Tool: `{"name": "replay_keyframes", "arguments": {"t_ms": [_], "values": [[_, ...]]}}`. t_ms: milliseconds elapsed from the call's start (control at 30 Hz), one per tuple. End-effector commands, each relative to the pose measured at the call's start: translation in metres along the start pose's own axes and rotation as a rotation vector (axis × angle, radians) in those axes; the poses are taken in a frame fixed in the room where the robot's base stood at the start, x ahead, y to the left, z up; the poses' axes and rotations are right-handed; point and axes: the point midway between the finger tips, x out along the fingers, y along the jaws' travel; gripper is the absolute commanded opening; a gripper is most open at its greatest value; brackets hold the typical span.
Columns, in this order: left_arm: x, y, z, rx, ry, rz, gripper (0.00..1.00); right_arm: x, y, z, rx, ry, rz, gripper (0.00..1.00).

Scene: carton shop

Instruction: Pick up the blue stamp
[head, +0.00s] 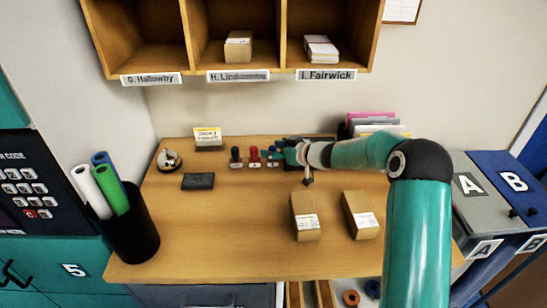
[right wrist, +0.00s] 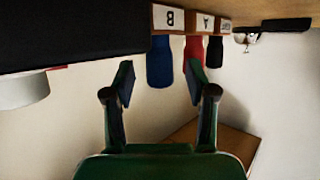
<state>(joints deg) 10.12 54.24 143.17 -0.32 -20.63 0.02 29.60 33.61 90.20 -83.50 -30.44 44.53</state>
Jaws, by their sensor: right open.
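The blue stamp (head: 272,158) stands at the right end of a short row of stamps at the back of the desk. The right wrist view, which looks upside down, shows the blue stamp (right wrist: 159,62) in front of the gap between my fingers. My right gripper (right wrist: 158,84) is open, with nothing held. In the head view my right gripper (head: 282,153) reaches in from the right, close beside the blue stamp and partly covering it. I cannot tell whether they touch. My left gripper is not in view.
A red stamp (head: 255,156) and a black stamp (head: 236,157) stand to the left. The red one (right wrist: 193,58) appears close to one fingertip in the wrist view. A dark pad (head: 198,181) and two cartons (head: 305,216) lie on the desk (head: 230,235). Cubbyholes (head: 150,70) hang above.

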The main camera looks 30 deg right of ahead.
Motion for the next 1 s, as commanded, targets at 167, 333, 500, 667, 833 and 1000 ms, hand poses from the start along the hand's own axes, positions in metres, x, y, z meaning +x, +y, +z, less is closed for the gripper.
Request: {"name": "replay_keyframes", "arguments": {"t_ms": [167,333,500,667,833,1000], "values": [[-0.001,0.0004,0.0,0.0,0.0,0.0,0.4,0.0082,0.0003,-0.0003,0.0,0.0,0.001,0.57],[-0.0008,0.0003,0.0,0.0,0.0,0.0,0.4,0.0081,-0.0001,-0.0001,0.0,0.0,0.0,0.53],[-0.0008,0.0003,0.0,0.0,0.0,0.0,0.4,0.0081,-0.0004,-0.0002,0.0,0.0,0.0,0.25],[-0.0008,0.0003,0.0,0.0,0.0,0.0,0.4,0.0082,-0.0006,-0.0002,0.0,0.0,-0.001,0.0],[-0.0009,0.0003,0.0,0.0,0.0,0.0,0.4,0.0082,-0.0007,-0.0006,0.0,0.001,-0.001,0.0],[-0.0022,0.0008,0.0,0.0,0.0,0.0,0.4,0.0068,-0.0007,-0.0046,0.0,0.001,-0.001,0.0]]}}
